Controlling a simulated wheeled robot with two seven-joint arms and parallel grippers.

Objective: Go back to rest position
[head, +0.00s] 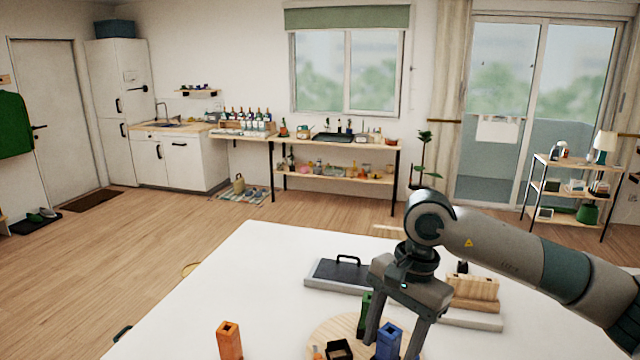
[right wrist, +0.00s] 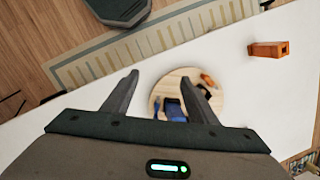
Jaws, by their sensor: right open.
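My right gripper (head: 392,349) is over the white table (head: 250,265), fingers pointing down and apart, with nothing held between them. In the right wrist view its open fingers (right wrist: 160,78) reach toward a round wooden board (right wrist: 217,92). That board (head: 322,333) also shows in the head view, bearing a blue block (head: 389,341), a green block (head: 364,303) partly hidden by a finger, and a black open box (head: 339,350). The blue block appears behind the fingers' level in the wrist view; its exact gap to them is unclear. My left gripper is not in view.
An orange block (head: 229,341) stands on the table left of the board. The table's left part is mostly clear. Shelves (head: 335,175) stand far off.

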